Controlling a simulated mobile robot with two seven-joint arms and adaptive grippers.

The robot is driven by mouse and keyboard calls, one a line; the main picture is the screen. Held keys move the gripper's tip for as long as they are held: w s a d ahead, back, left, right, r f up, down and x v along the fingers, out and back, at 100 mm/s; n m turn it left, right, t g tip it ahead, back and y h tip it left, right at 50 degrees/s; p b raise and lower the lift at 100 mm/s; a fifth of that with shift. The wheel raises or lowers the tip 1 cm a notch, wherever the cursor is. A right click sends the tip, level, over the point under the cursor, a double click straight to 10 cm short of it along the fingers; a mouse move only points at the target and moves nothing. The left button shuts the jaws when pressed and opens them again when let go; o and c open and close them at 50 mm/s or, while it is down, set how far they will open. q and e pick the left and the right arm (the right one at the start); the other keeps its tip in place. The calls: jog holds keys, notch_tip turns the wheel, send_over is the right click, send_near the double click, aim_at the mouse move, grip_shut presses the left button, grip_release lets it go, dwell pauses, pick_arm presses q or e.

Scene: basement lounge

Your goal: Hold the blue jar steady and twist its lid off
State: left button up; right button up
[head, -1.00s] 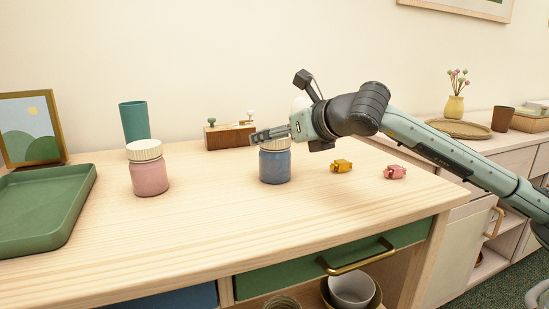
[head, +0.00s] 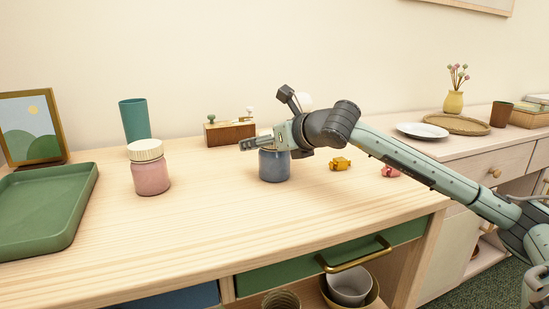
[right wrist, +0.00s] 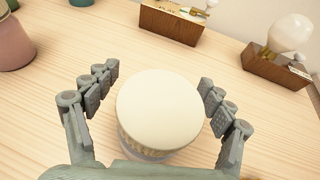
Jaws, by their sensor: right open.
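The blue jar (head: 274,167) stands upright on the wooden desk. Its cream lid (right wrist: 160,109) fills the middle of the right wrist view and appears seated on the jar. In the head view the lid is mostly hidden by my right gripper (head: 258,143). My right gripper (right wrist: 158,100) is open, its fingers on either side of the lid with a visible gap at each side. I cannot see my left gripper.
A pink jar (head: 150,174) with a cream lid and a green tray (head: 75,215) stand to the left. A teal cup (head: 134,119) and a wooden box (head: 230,134) are behind. The desk front is clear.

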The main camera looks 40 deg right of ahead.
jog(key=c, duration=1.5)
jog(key=shift+c, duration=0.4)
